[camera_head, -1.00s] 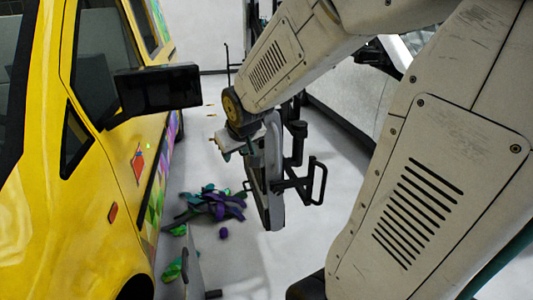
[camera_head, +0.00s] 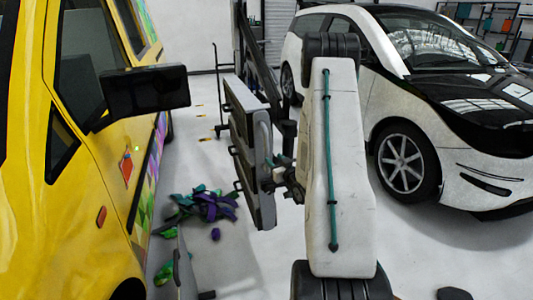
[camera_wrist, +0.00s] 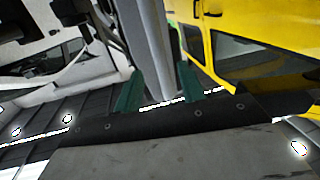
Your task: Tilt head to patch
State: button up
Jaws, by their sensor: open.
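A small orange-red patch (camera_head: 126,165) lies on the yellow vehicle's side (camera_head: 80,220) in the head view, below the black mirror. A multicoloured patterned strip (camera_head: 146,180) runs along the body just right of it. My gripper (camera_head: 280,174) is small and partly hidden beside my pale arm, to the right of the patch and well apart from it. In the wrist view my gripper (camera_wrist: 160,92) shows two green fingertips spread apart, with a grey upright panel behind them. I see nothing held between them. The patch cannot be made out in the wrist view.
The black side mirror (camera_head: 145,91) sticks out from the yellow vehicle. A dark-and-grey panelled stand (camera_head: 252,150) is close to my gripper. Purple and green scraps (camera_head: 205,206) lie on the floor. A white car (camera_head: 400,110) stands at right.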

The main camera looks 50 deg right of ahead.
aim_at(268, 153)
jog(key=x, duration=0.7)
jog(key=shift+w+d, duration=0.15)
jog(key=shift+w, duration=0.15)
